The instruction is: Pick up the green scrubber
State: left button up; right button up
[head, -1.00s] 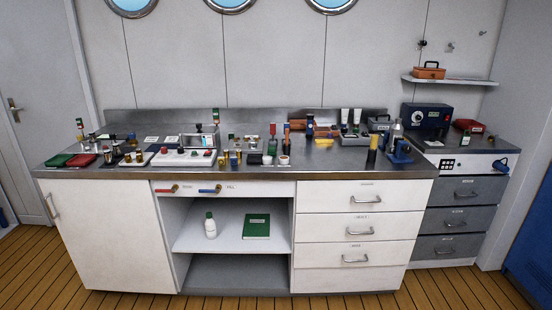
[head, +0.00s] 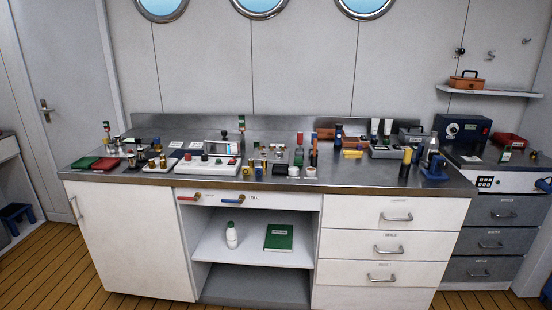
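A flat green item (head: 84,163) lies at the left end of the metal counter (head: 290,184), with a flat red item (head: 106,164) right beside it. The green item may be the green scrubber, but it is too small to tell. A green book (head: 279,237) lies on the open shelf under the counter, next to a white bottle with a green cap (head: 232,235). Neither of my grippers is in view.
The counter is crowded with a white device (head: 207,166), small bottles and jars. A yellow cylinder (head: 406,161) and a blue stand (head: 434,168) are at its right end. Wooden floor (head: 50,270) shows at the front left. A blue stool (head: 18,217) stands at the left.

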aim_at(298, 160)
jog(key=i+j, duration=0.2)
jog(key=i, duration=0.25)
jog(key=i+j, duration=0.2)
jog(key=i, duration=0.3)
jog(key=i+j, duration=0.2)
jog(key=i, duration=0.25)
